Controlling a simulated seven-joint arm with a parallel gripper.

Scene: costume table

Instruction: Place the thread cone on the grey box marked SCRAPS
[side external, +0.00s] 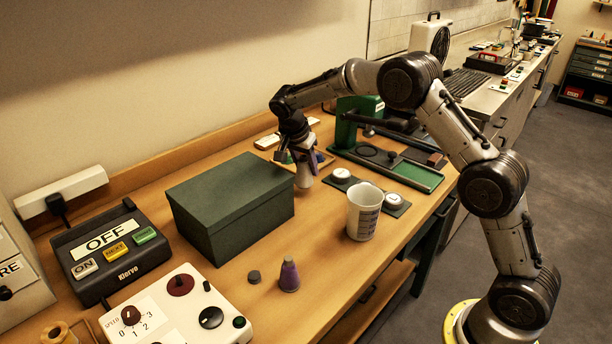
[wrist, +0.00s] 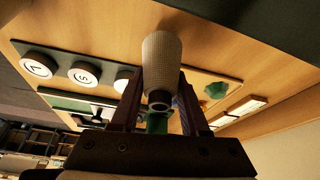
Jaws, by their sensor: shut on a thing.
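My gripper (side external: 303,163) is shut on a pale, off-white thread cone (side external: 304,178). In the wrist view the cone (wrist: 162,62) sits between the two fingers, with its dark hollow narrow end towards the camera. In the side view it hangs roughly upright beside the right end of a dark grey-green lidded box (side external: 228,198). Whether its lower end touches the table is unclear. No SCRAPS marking shows on the faces I see. The box lid is bare. A dark surface, likely this box, fills the upper right of the wrist view (wrist: 245,14).
A purple cone (side external: 289,276) and a small dark disc (side external: 254,277) stand in front of the box. A control box marked OFF (side external: 108,245) is at left. A green press (side external: 357,122) stands behind.

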